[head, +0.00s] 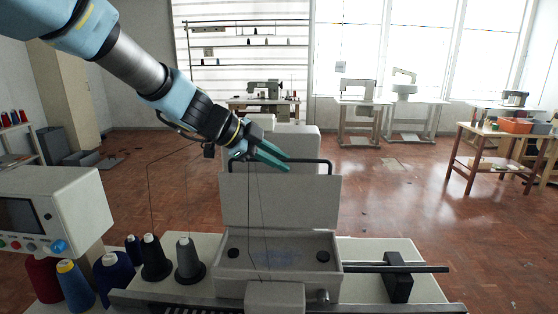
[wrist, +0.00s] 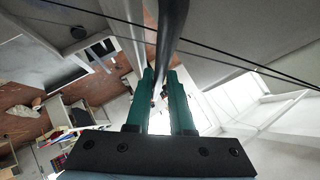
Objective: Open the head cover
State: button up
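The head cover (head: 265,205) is a pale grey panel standing up along the back edge of the open head box (head: 225,285). Its black bar handle (head: 318,161) runs along the top, and shows large in the wrist view (wrist: 173,30). My gripper (head: 286,166) has teal fingers and reaches the handle from the upper left. In the wrist view the fingers (wrist: 161,78) are a narrow gap apart, with the handle running down between their tips. They look shut on the handle, though the contact itself is partly hidden. The open box shows two black knobs inside.
A control panel box (head: 85,210) stands at the left, with thread cones (head: 188,258) beside the head. Thin threads hang close to my gripper. A black rod (head: 425,268) sticks out at the right. Sewing machines and a wooden table (head: 490,140) stand farther back, with open floor between.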

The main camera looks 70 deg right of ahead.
jog(key=shift+f, duration=0.1)
jog(key=b+v, duration=0.3)
jog(key=v, duration=0.8)
dwell(0.4)
